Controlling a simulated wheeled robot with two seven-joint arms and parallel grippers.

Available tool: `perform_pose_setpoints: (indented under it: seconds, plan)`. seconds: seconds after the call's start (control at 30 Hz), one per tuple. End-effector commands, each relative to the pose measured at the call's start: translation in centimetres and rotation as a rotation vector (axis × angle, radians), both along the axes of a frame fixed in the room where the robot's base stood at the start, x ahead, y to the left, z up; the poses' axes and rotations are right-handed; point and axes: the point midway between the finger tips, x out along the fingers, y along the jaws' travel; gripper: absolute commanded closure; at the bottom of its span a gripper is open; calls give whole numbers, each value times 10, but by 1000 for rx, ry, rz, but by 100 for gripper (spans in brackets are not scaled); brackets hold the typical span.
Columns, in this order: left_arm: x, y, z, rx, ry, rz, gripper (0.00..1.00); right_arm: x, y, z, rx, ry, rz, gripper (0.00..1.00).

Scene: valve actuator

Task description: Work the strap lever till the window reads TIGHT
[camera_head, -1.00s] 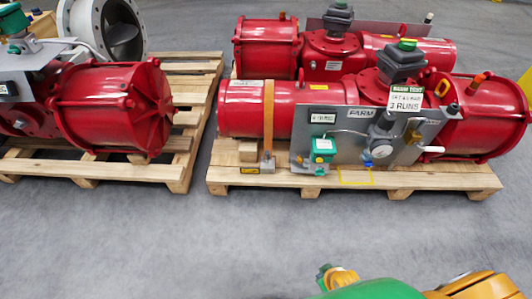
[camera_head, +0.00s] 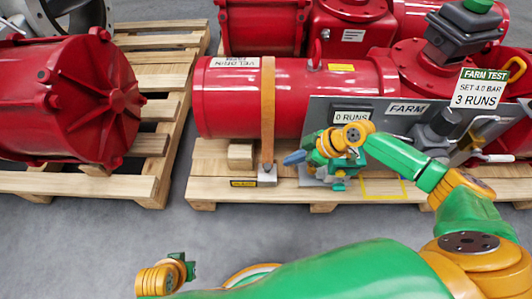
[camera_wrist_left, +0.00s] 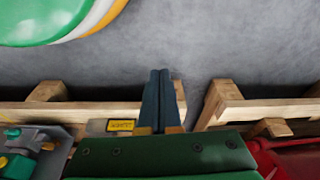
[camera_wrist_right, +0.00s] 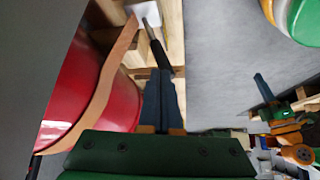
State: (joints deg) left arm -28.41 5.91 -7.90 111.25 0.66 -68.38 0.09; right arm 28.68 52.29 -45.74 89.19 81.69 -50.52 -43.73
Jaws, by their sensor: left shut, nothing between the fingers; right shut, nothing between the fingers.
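The orange strap (camera_head: 268,105) runs down the front of the red cylinder (camera_head: 225,100) to a small metal ratchet base (camera_head: 267,178) on the pallet. A yellow window plate (camera_head: 243,183) is beside the base; it also shows in the left wrist view (camera_wrist_left: 121,125), its word too small to read. In the right wrist view the lever (camera_wrist_right: 157,48) has a dark grip and a grey shaft. My right gripper (camera_head: 292,158) is shut, just right of the strap; its fingertips (camera_wrist_right: 160,72) overlap the grip's near end, contact unclear. My left gripper (camera_wrist_left: 160,72) is shut and empty, away from the strap.
A grey panel (camera_head: 318,112) with gauge and fittings stands right of the strap, behind my right arm. A wooden block (camera_head: 240,155) is left of the ratchet. Another pallet (camera_head: 160,150) with a red actuator stands left. Grey floor lies clear in front.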

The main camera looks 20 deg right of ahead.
Motion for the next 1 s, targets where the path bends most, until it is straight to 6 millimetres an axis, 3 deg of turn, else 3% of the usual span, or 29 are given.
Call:
perform_pose_setpoints:
  seconds: [0.47,0.77,1.0]
  plan:
    - [2,0,5,-2,-8,1,100,-4,5,2,10,3,37,100]
    - [2,-1,42,-8,-37,0,100,3,17,-19,11,3,37,100]
    - [31,-8,63,-34,-195,-10,100,6,22,-26,10,3,36,100]
